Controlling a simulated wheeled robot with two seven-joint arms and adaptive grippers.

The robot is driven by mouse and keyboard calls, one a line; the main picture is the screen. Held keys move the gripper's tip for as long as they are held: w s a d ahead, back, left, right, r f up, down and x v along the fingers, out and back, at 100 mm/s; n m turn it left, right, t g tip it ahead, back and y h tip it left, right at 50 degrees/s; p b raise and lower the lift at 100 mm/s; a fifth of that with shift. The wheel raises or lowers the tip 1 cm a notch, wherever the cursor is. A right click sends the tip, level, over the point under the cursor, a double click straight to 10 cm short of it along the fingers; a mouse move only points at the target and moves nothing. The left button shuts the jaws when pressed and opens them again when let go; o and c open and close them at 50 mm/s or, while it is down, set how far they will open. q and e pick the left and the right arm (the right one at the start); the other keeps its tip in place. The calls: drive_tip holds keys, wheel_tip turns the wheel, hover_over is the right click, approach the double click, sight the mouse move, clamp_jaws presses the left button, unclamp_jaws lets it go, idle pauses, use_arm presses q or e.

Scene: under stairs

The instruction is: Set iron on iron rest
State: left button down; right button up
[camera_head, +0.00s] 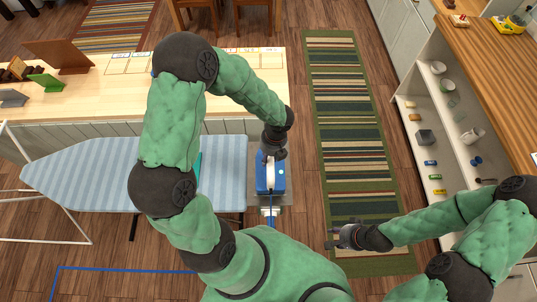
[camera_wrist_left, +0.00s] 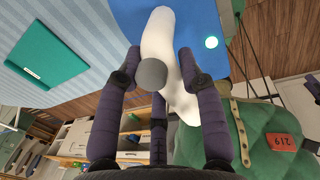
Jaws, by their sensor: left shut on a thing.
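The iron (camera_head: 271,178) is blue with a white handle. My left gripper (camera_head: 272,155) is shut on the handle. In the left wrist view the fingers of the left gripper (camera_wrist_left: 157,72) lie on both sides of the white handle, and the blue body of the iron (camera_wrist_left: 122,14) shows behind it. The grey iron rest (camera_head: 255,200) is at the right end of the striped ironing board (camera_head: 90,172). The iron is over the rest; I cannot tell whether it touches it. My right gripper (camera_head: 345,238) is low over the floor, away from the iron; its opening is unclear.
A teal flat item lies on the board and shows in the left wrist view (camera_wrist_left: 45,62). A wooden counter (camera_head: 130,90) stands behind the board. A striped rug (camera_head: 345,120) lies to the right, then a shelf unit (camera_head: 445,120) with small items.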

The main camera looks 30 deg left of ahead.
use_arm(q)
drive_tip(key=shift+w+f+b, duration=0.15)
drive_tip(key=shift+f+b, duration=2.15)
drive_tip(key=shift+f, duration=1.35)
drive_tip(key=c, duration=0.7)
unclamp_jaws()
drive_tip(key=shift+f, duration=0.1)
drive_tip(key=r, duration=0.4)
drive_tip(key=d+r, duration=0.1)
drive_tip(key=r, duration=0.7)
drive_tip(key=shift+w+d, duration=0.2)
drive_tip(key=shift+w, duration=0.15)
